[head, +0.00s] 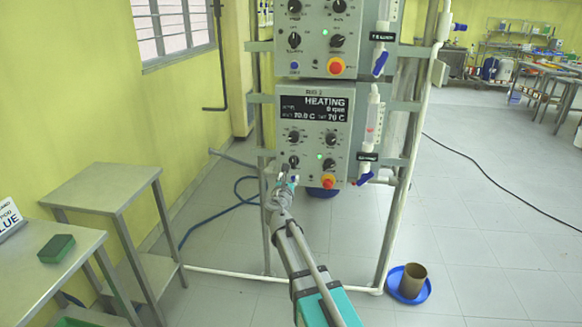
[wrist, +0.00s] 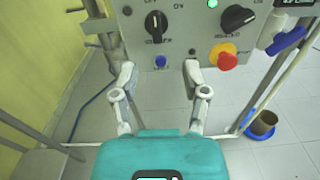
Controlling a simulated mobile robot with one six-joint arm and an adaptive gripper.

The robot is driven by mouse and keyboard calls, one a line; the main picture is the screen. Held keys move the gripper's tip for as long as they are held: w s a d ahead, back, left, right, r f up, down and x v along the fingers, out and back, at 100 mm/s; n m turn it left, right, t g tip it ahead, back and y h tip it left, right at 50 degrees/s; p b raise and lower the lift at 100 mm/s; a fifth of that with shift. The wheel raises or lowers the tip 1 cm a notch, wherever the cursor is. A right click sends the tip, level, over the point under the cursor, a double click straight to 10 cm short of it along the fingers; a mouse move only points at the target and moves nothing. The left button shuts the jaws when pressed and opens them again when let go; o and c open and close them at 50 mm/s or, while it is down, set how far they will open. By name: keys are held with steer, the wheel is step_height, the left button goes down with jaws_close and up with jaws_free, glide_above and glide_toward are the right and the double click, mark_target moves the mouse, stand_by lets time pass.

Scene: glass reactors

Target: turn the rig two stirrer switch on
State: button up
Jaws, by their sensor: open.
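The rig two control box (head: 315,110) is the lower grey panel on the rack. Its display (head: 315,108) reads HEATING, 0 rpm, 70 C. The lower row has a left black knob (head: 294,161) and a right black knob (head: 329,164). In the wrist view the left knob (wrist: 156,26) stands near upright and the right knob (wrist: 238,18) is tilted. Their labels are too small to read, so I cannot tell which is the stirrer switch. My gripper (wrist: 160,78) is open and empty, in front of the panel's lower left, below the left knob; it also shows in the head view (head: 285,176).
A red stop button (wrist: 227,61) and a blue button (wrist: 160,62) sit along the panel's lower edge. A green lamp (wrist: 212,3) is lit. A blue-handled valve (head: 365,178) hangs at right. The upper rig's box (head: 318,40) is above. A metal table (head: 100,190) stands left.

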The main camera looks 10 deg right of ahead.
mark_target(293, 160)
steer(key=shift+w+a+n, duration=0.15)
steer(key=shift+a+n, duration=0.1)
steer(key=shift+n, duration=0.15)
steer(key=shift+w, duration=0.15)
steer(key=x, duration=1.3)
steer(key=shift+w+r, duration=0.15)
steer(key=shift+w, duration=0.1)
